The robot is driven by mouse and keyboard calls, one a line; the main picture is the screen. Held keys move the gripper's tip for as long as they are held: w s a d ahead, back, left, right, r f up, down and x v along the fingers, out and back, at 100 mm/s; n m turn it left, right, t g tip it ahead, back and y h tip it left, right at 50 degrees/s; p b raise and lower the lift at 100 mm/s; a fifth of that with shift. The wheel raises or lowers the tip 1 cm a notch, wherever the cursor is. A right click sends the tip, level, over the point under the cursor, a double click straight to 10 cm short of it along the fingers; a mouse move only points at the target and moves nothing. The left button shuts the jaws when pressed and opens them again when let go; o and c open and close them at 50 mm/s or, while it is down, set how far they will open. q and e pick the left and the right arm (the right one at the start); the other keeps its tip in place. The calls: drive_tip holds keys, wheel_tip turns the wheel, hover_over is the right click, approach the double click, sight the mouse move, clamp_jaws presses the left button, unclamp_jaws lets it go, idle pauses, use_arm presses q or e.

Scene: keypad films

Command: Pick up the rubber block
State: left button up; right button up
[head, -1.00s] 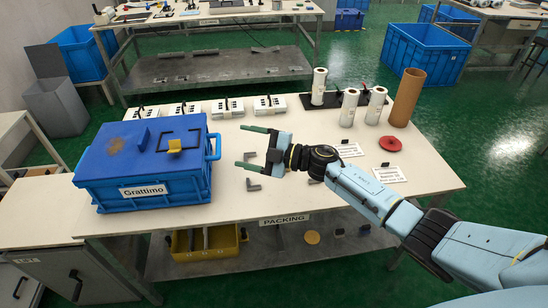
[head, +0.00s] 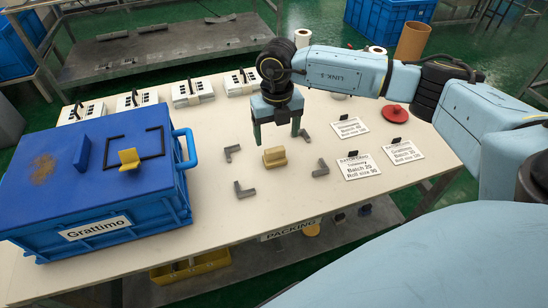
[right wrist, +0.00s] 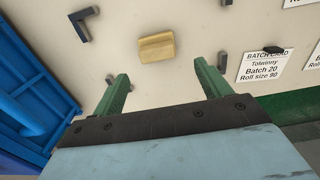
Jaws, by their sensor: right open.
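A tan-yellow block (head: 274,157), apparently the rubber block, lies on the white table among several small dark corner pieces. In the right wrist view the block (right wrist: 157,47) lies beyond the fingertips, roughly centred between them. My right gripper (head: 277,139) points down, open and empty, just behind the block in the head view. I see no contact between its green fingers and the block. In the right wrist view the gripper (right wrist: 161,70) has its fingers wide apart. My left gripper is not in view.
A blue crate (head: 105,215) labelled Grattimo stands left, with a small yellow piece (head: 129,158) and a blue piece (head: 82,152) on its lid. Batch cards (head: 361,166) lie right of the block. White devices (head: 193,91) line the back. A red disc (head: 395,110) lies farther right.

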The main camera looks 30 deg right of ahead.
sight(275, 149)
drive_tip(key=shift+w+a+f+b, duration=0.15)
drive_tip(key=shift+f+b, duration=0.25)
drive_tip(key=shift+f, duration=1.4)
drive_tip(key=shift+w+d+f+b, duration=0.1)
drive_tip(key=shift+f+b, duration=0.25)
drive_tip(key=shift+f, duration=1.4)
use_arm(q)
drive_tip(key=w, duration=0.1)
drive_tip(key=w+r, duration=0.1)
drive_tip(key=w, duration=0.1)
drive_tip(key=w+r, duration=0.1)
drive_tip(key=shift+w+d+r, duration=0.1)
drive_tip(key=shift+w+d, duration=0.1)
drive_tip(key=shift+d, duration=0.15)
use_arm(e)
drive_tip(key=c, duration=1.1)
drive_tip(key=shift+r, duration=0.1)
